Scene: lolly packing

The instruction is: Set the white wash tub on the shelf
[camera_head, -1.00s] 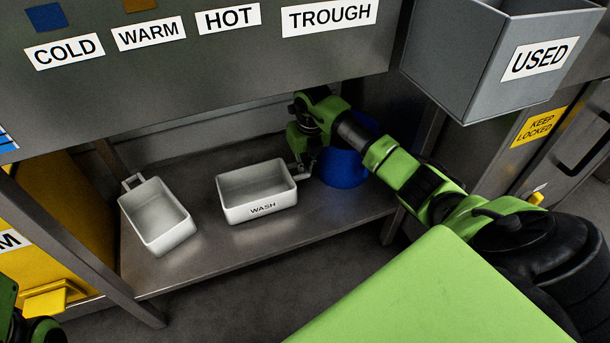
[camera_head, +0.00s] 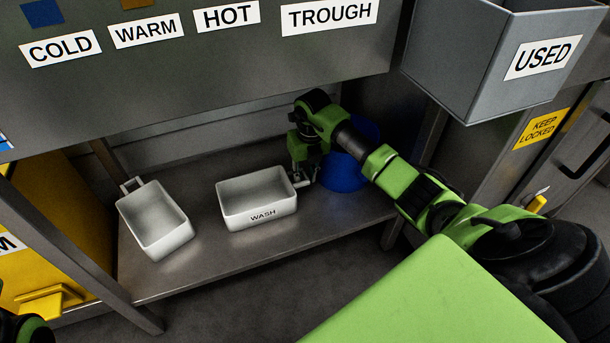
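The white tub labelled WASH (camera_head: 258,221) sits upright and empty on the low metal shelf (camera_head: 225,258), under the trough. My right gripper (camera_head: 303,180) is at the tub's right end, low beside its rim. The fingers are small and partly hidden, so I cannot tell whether they are apart or closed, or whether they touch the tub. My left arm (camera_head: 25,330) shows only as a dark and green piece in the bottom left corner; its gripper is out of the picture.
A second white tub with a handle (camera_head: 157,243) stands on the shelf to the left. A round blue thing (camera_head: 345,174) is behind my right forearm. The trough front (camera_head: 200,75) overhangs the shelf. A grey USED bin (camera_head: 470,62) hangs at upper right. Bare shelf lies in front of the tubs.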

